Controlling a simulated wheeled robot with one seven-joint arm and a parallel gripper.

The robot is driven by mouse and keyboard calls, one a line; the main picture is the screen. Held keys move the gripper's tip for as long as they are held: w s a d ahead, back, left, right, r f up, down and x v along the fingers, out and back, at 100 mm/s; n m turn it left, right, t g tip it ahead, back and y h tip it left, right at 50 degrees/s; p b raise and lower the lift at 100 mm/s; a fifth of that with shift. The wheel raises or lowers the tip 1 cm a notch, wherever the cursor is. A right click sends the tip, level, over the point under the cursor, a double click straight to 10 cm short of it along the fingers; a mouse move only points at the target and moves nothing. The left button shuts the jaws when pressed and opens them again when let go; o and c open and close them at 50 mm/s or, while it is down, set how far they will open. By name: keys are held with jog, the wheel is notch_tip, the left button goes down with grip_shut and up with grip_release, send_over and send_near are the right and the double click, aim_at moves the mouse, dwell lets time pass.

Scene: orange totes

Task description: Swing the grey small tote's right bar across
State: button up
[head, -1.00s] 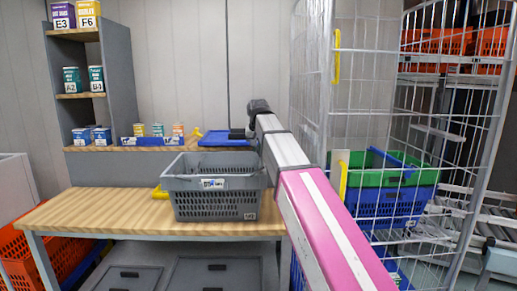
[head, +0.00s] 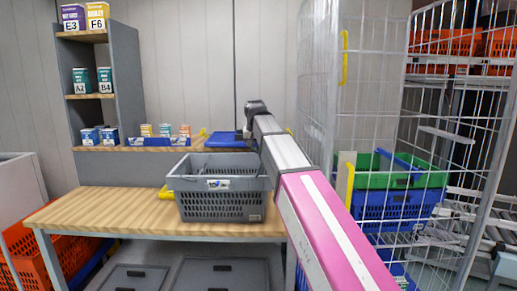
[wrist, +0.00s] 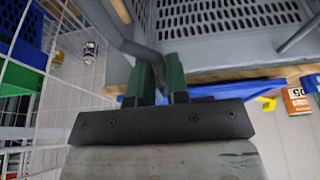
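The grey small tote (head: 222,206) stands on the wooden-topped bench, with a white label on its front. Its right bar is mostly hidden behind my arm in the head view. In the wrist view the tote (wrist: 240,22) fills the upper right, and a grey bar (wrist: 127,42) runs from the top left down between my fingers. My gripper (wrist: 160,68) has two green fingers close together, one on each side of the bar, and looks shut on it. In the head view my arm reaches over the tote's right side, and the fingers are hidden.
A wire cage (head: 330,100) with green and blue totes (head: 395,205) stands close on the right. A blue tray (head: 225,139) lies behind the tote. The bench top (head: 110,212) is clear to the left.

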jog(key=shift+a+f, duration=0.1)
jog(key=shift+a, duration=0.3)
jog(key=shift+a+f, duration=0.45)
jog(key=shift+a, duration=0.25)
jog(key=shift+s, duration=0.1)
jog(key=shift+a+f, duration=0.65)
jog(key=shift+a, duration=0.1)
